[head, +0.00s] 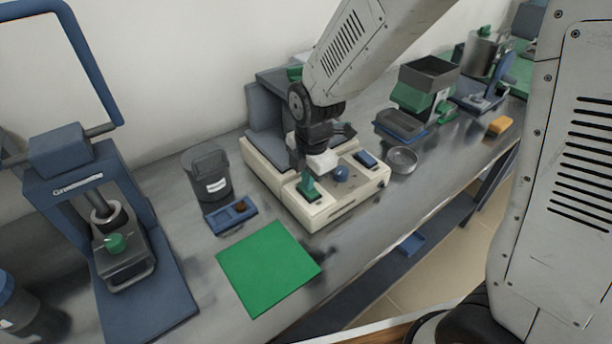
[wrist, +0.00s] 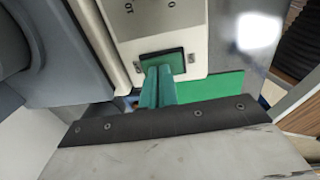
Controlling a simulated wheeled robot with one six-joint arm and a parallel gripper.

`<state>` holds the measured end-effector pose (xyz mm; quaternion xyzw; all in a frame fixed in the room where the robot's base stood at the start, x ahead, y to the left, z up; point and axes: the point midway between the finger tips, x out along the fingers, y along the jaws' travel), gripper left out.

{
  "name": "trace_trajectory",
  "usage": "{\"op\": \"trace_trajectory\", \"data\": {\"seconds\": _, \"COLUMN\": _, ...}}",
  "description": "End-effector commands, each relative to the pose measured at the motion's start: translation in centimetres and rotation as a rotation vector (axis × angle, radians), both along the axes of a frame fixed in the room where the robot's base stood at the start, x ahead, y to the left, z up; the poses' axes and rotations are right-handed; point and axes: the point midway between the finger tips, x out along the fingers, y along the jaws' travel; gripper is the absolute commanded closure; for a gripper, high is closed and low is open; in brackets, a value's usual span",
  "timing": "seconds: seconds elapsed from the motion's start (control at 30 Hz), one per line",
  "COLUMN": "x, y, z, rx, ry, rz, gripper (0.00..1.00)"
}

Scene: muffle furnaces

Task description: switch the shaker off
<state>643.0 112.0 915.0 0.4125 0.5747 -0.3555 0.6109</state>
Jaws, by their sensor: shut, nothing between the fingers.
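The shaker (head: 345,200) is a cream machine with a grey upper part, standing on the bench in the middle of the head view. Its front has a blue knob (head: 341,174) and a blue rocker (head: 367,160). A green switch (wrist: 175,62) in a dark frame shows on its cream panel in the wrist view. The switch's tilt is unclear.
A green mat (head: 268,268) lies in front of the shaker. A blue tray (head: 231,216) and dark beaker (head: 208,173) stand to its left, a blue press (head: 120,235) farther left. A glass dish (head: 402,160) sits close on the right.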

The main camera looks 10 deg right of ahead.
Motion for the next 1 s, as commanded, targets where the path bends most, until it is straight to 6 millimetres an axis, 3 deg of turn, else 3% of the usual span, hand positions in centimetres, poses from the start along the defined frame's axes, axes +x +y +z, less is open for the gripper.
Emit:
{"op": "trace_trajectory", "data": {"seconds": 0.57, "x": -0.6, "y": -0.2, "z": 0.8, "rx": 0.001, "ry": -0.003, "rz": 0.001, "gripper": 1.0}}
{"op": "trace_trajectory", "data": {"seconds": 0.67, "x": -0.7, "y": -0.2, "z": 2.3, "rx": 0.002, "ry": -0.005, "rz": 0.003, "gripper": 1.0}}
{"op": "trace_trajectory", "data": {"seconds": 1.0, "x": -1.6, "y": -0.4, "z": 9.9, "rx": 0.002, "ry": -0.006, "rz": 0.005, "gripper": 1.0}}
